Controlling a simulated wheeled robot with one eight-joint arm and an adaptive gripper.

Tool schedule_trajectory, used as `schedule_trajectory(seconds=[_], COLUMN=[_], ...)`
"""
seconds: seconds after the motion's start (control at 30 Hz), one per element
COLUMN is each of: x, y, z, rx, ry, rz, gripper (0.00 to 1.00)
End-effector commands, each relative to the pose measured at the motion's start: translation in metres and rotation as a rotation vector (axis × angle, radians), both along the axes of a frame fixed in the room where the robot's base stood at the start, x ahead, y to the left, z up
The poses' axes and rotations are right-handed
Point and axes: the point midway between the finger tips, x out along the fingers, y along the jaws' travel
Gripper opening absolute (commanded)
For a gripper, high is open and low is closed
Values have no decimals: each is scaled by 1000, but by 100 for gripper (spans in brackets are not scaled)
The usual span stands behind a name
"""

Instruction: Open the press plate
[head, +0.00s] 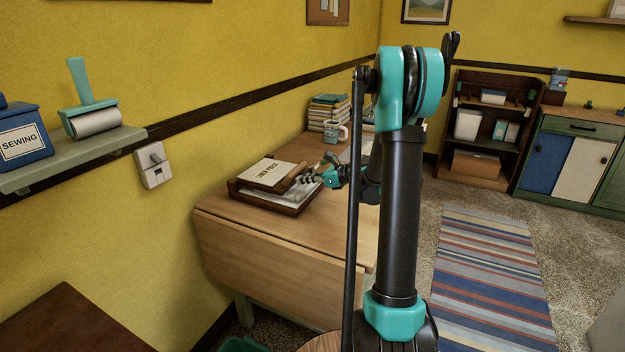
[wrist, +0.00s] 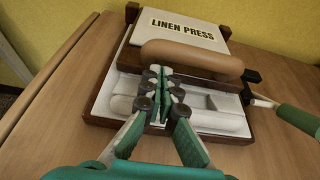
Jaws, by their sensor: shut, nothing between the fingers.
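The linen press sits on the wooden table, with a dark wooden frame (head: 306,208) and a white bed (wrist: 215,120). Its cream press plate (head: 268,172) is labelled "LINEN PRESS" and shows at the top of the wrist view (wrist: 190,27). A rounded tan handle bar (wrist: 190,58) runs along the plate's front edge. My gripper (wrist: 163,84) is shut and empty, its fingertips just in front of the bar, over the bed. Whether they touch the bar I cannot tell. In the head view my gripper (head: 308,178) is at the press's right side. The plate's exact angle is unclear.
A green-handled lever (wrist: 298,119) sticks out at the press's right side. A mug (head: 332,131) and stacked books (head: 327,112) stand farther back on the table (head: 290,252). The wall is close on the left, with a shelf (head: 75,152) and a switch (head: 153,165).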

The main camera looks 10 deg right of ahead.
Motion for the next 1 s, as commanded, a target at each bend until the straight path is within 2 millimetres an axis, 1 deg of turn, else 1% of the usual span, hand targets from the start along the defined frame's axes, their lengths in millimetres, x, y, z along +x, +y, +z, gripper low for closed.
schedule_trajectory(seconds=[0.13, 0.57, 0.77, 0.87, 1.0], x=[3, 3, 4, 6, 10], y=[5, 5, 8, 10, 16], z=[-2, 0, 13, 25, 46], rx=[0, -6, -44, -80, -147], ry=[0, 4, 31, 57, 106], rz=[1, 1, 1, 3, 3], gripper=[0, 0, 0, 0, 0])
